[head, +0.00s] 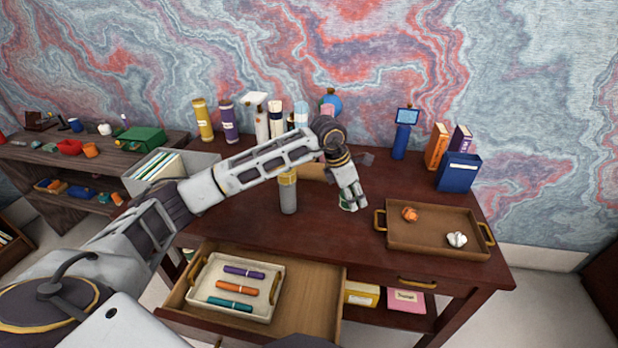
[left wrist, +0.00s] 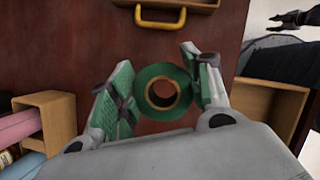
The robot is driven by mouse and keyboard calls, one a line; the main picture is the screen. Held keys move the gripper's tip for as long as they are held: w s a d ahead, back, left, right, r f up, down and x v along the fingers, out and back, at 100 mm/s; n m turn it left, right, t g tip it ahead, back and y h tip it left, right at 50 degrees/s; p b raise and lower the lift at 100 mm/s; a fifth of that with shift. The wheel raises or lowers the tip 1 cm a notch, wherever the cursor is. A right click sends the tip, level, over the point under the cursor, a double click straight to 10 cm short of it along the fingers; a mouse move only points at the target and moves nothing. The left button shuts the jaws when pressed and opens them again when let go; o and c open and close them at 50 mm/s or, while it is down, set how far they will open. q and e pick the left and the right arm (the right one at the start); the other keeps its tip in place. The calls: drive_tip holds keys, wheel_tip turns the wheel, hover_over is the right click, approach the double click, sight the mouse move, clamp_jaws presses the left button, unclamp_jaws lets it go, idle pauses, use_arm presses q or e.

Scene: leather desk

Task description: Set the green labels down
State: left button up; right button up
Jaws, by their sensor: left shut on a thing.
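The green labels are a green roll with a brown core, seen in the left wrist view (left wrist: 181,80). My left gripper (left wrist: 158,64) is shut on the roll, with a finger on each side. In the head view my left gripper (head: 351,198) points down over the dark red desk (head: 330,228), left of the brown tray. There the roll is mostly hidden by the fingers. I cannot tell whether it touches the desk. A dark claw shape (left wrist: 296,18) at the top right of the left wrist view looks like my right gripper. Its opening is unclear.
The brown tray (head: 405,240) holds an orange and a white crumpled ball. A grey cylinder (head: 288,197) stands left of my gripper. An open drawer (head: 312,292) holds a pale tray (head: 208,300) with three coloured tubes. Bottles and books stand behind. Desk in front of my gripper is clear.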

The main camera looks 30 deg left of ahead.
use_arm(q)
drive_tip(key=shift+w+r, duration=0.1)
drive_tip(key=shift+w, duration=0.15)
drive_tip(key=shift+s, duration=0.1)
hover_over(353, 224)
drive_tip(key=a, duration=0.1)
drive_tip(key=shift+s+a+f, duration=0.1)
drive_tip(key=shift+s+f, duration=0.15)
drive_tip(key=shift+f, duration=1.35)
drive_tip(key=shift+s+f, duration=0.2)
drive_tip(key=shift+f, duration=1.35)
drive_tip(key=shift+f, duration=1.85)
drive_tip(key=shift+f, duration=0.1)
drive_tip(key=o, duration=1)
